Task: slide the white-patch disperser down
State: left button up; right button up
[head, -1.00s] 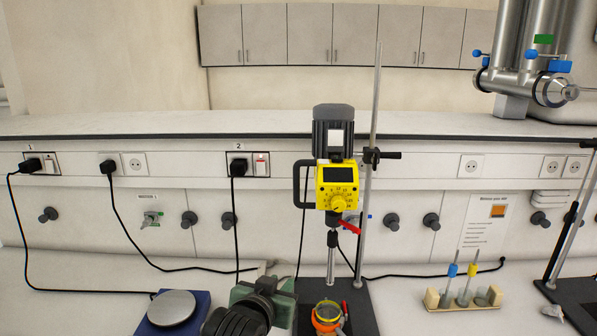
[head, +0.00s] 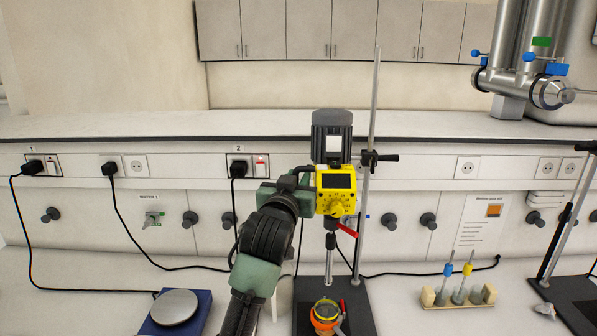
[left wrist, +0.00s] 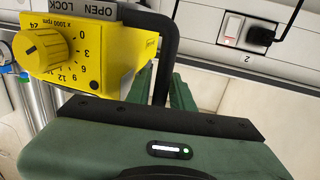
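The disperser (head: 335,190) has a grey motor with a white patch, a yellow control box with a dial, a black side handle and a thin shaft pointing down. It hangs upright on a metal stand rod (head: 372,110). My left gripper (head: 300,181) is at the handle, left of the yellow box. In the left wrist view the black handle (left wrist: 166,60) passes between the two green fingers (left wrist: 165,88); whether they press on it is unclear. The clamp (head: 371,158) with its black lever sits on the rod. My right gripper is not in view.
An orange-rimmed vessel (head: 326,315) stands on the dark stand base below the shaft. A plate device (head: 175,307) is at the left, a holder with blue and yellow tools (head: 458,296) at the right. Black cables cross the bench. Another stand (head: 566,240) is at far right.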

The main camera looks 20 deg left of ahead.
pick_arm(q)
jog(key=shift+w, duration=0.3)
grip_shut()
dwell(1.3)
